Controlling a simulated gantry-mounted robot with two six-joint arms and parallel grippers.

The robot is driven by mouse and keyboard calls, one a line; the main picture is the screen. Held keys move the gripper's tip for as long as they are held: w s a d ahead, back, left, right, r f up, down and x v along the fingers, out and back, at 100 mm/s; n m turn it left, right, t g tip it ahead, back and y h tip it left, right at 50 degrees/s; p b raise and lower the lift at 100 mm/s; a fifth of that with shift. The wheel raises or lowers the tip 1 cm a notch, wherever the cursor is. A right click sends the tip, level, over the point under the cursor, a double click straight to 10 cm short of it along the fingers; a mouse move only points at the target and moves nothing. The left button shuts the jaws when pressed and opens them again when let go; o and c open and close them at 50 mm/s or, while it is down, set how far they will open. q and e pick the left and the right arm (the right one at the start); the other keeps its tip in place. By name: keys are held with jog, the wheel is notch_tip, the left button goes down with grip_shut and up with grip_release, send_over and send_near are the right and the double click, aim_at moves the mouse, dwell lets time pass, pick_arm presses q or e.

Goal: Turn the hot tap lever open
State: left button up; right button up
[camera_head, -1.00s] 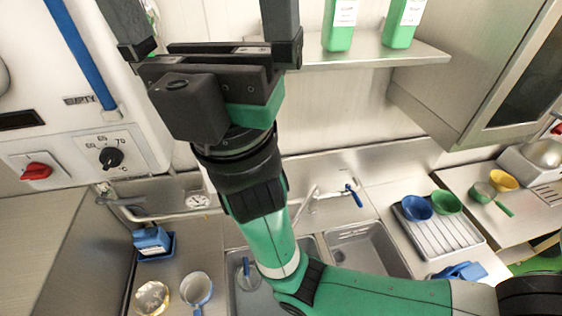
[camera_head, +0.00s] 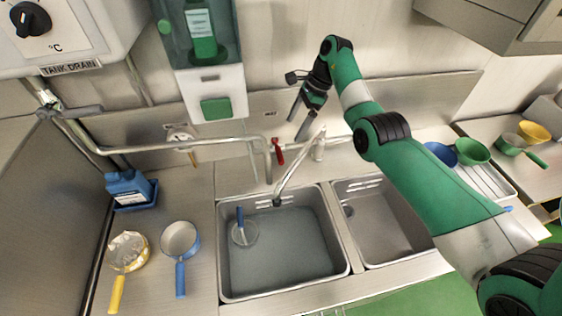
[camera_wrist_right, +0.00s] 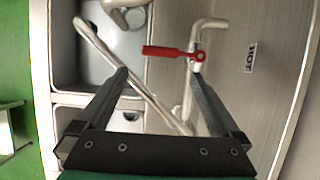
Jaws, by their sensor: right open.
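The red hot tap lever (camera_head: 278,152) is by the pipes behind the left sink basin. In the right wrist view the lever (camera_wrist_right: 172,52) lies crosswise on a pale tap body, beside a HOT label (camera_wrist_right: 251,58). My right gripper (camera_head: 298,127) is open and empty, tips pointing down, just above and right of the lever. In the wrist view its fingertips (camera_wrist_right: 160,72) are either side of the lever's line, with the lever beyond them. I see no contact. The long tap spout (camera_head: 297,170) crosses behind one finger in the wrist view. My left gripper is not in view.
Two sink basins (camera_head: 232,285) lie below, the left one holding a blue-handled strainer (camera_head: 242,232). Pans (camera_head: 180,240) and a blue canister (camera_head: 128,188) stand left. A green-fronted dispenser (camera_head: 215,108) hangs behind. Bowls (camera_head: 472,151) sit right of my arm.

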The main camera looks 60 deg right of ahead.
aim_at(280, 153)
jog(key=b+x, duration=0.1)
jog(key=x, duration=1)
jog(key=shift+w+f+b, duration=0.2)
jog(key=shift+f+b, duration=0.05)
jog(key=shift+b, duration=0.15)
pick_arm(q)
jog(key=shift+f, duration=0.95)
